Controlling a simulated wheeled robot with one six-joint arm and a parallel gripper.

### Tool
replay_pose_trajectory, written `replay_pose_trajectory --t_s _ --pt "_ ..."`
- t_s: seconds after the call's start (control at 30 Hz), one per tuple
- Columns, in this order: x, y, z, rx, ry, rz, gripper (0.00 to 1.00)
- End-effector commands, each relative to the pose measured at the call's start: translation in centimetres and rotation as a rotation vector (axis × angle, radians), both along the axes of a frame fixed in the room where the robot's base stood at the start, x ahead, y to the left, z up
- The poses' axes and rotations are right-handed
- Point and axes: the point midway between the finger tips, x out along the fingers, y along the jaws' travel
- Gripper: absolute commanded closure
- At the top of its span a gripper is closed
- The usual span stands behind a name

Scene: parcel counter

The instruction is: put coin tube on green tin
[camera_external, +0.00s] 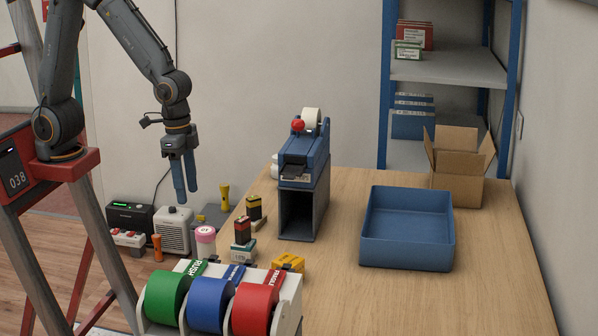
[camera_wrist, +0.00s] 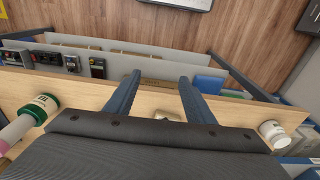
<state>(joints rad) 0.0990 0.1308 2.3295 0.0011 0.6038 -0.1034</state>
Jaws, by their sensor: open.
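My gripper (camera_external: 187,194) hangs at the left of the external view, pointing down, with its jaws open and empty. In the wrist view its two fingers (camera_wrist: 160,77) are spread apart with nothing between their tips. A green cylinder with a pale label (camera_wrist: 40,108), which looks like the green tin, lies at the left of the wrist view. I cannot pick it out in the external view. Beside it is a pink and whitish cylinder (camera_wrist: 14,132), cut off by the frame edge. I cannot tell for sure which thing is the coin tube.
A pink-labelled roll (camera_external: 205,238) stands near the counter's left edge. A tape rack with green, blue and red rolls (camera_external: 207,304) is in front. A blue dispenser (camera_external: 303,160), a blue tray (camera_external: 407,256) and an open carton (camera_external: 456,188) stand on the counter. The front right is clear.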

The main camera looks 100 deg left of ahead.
Motion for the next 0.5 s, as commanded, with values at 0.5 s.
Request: replay_pose_trajectory --t_s 0.5 --pt "-7.8 4.1 -3.0 0.008 -0.015 0.000 0.51"
